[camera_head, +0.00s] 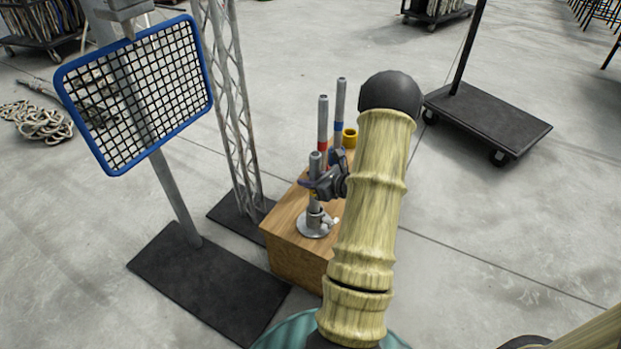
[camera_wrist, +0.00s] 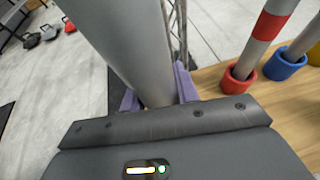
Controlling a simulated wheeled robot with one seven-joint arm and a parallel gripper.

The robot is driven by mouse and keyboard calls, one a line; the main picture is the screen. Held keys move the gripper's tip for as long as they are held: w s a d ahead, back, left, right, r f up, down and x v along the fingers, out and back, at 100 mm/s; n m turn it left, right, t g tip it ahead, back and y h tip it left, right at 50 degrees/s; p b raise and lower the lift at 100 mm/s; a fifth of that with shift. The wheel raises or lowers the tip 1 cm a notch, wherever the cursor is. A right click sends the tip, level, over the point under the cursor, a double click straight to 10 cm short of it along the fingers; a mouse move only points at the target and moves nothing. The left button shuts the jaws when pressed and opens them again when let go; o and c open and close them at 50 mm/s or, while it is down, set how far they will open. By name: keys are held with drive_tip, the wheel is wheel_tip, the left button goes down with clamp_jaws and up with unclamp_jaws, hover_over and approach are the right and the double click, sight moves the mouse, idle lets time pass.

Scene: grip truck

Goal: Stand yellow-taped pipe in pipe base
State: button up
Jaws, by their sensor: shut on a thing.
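My gripper (camera_head: 313,184) is shut on an upright grey pipe (camera_head: 317,161). A small bit of yellow tape shows just below the fingers in the head view. In the wrist view the grey pipe (camera_wrist: 134,42) stands between the purple fingers of my gripper (camera_wrist: 158,92), and its lower end is hidden by the gripper body. The pipe base (camera_head: 315,224), a round metal flange with a short collar, sits on the near left of the wooden box. The pipe is directly above or in the collar; I cannot tell how deep it reaches.
The wooden box (camera_head: 289,256) also carries a red-taped pipe (camera_head: 322,121) in a red cup (camera_wrist: 239,86), a blue-taped pipe (camera_head: 340,104) in a blue cup (camera_wrist: 285,66), and a yellow cup (camera_head: 349,138). A truss (camera_head: 233,105) and a blue-framed grid (camera_head: 208,75) stand left.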

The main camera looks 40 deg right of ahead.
drive_tip(key=shift+f+b, duration=1.1)
drive_tip(key=shift+f, duration=0.65)
drive_tip(key=o, duration=1.2)
drive_tip(key=p+v, duration=0.5)
drive_tip(key=v, duration=1.2)
drive_tip(key=shift+s+d, duration=0.15)
drive_tip(key=shift+s, duration=0.05)
